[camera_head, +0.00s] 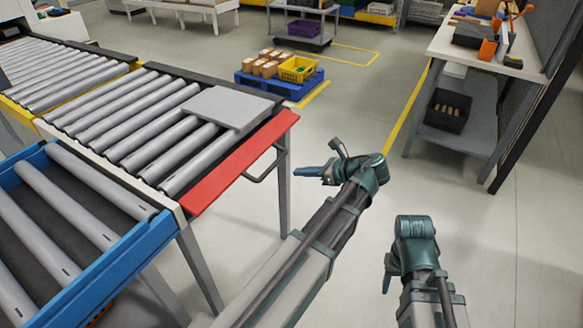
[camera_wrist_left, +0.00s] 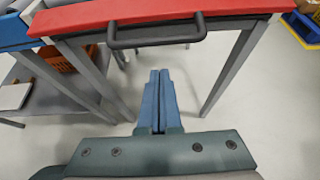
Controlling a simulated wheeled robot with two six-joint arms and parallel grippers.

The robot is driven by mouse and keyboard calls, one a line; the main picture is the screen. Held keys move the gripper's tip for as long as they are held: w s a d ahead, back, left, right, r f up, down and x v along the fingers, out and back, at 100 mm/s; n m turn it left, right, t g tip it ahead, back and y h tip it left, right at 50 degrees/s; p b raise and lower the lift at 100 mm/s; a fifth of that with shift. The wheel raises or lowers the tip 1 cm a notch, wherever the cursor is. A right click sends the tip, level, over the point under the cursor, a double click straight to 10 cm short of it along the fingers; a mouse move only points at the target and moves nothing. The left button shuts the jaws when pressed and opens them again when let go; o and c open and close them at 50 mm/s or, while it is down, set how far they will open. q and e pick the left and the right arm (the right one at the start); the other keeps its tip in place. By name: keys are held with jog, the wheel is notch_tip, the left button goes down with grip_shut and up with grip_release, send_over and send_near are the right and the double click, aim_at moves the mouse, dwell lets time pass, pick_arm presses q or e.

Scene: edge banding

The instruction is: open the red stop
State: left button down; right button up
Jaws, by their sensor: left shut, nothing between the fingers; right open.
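The red stop (camera_head: 240,162) is a long flat bar across the end of the roller conveyor. A dark handle (camera_head: 265,167) hangs from its outer side. In the left wrist view the red stop (camera_wrist_left: 160,12) crosses the top, with the handle (camera_wrist_left: 157,32) below its edge. My left gripper (camera_head: 298,171) is to the right of the handle, apart from it, shut and empty. In the left wrist view its closed blue fingers (camera_wrist_left: 159,75) point toward the handle. My right gripper (camera_head: 387,275) is open at the lower right, far from the stop; its fingertips are partly hidden.
A grey panel (camera_head: 232,107) lies on the rollers against the stop. A blue-framed conveyor (camera_head: 130,262) stands at the left front. A blue pallet (camera_head: 275,86) with boxes and a yellow crate is on the floor behind. A workbench (camera_head: 490,56) stands at right. Floor between is clear.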

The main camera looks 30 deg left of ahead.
pick_arm(q)
jog(key=shift+p+v, duration=0.3)
jog(key=shift+v, duration=0.8)
jog(key=shift+r, duration=0.1)
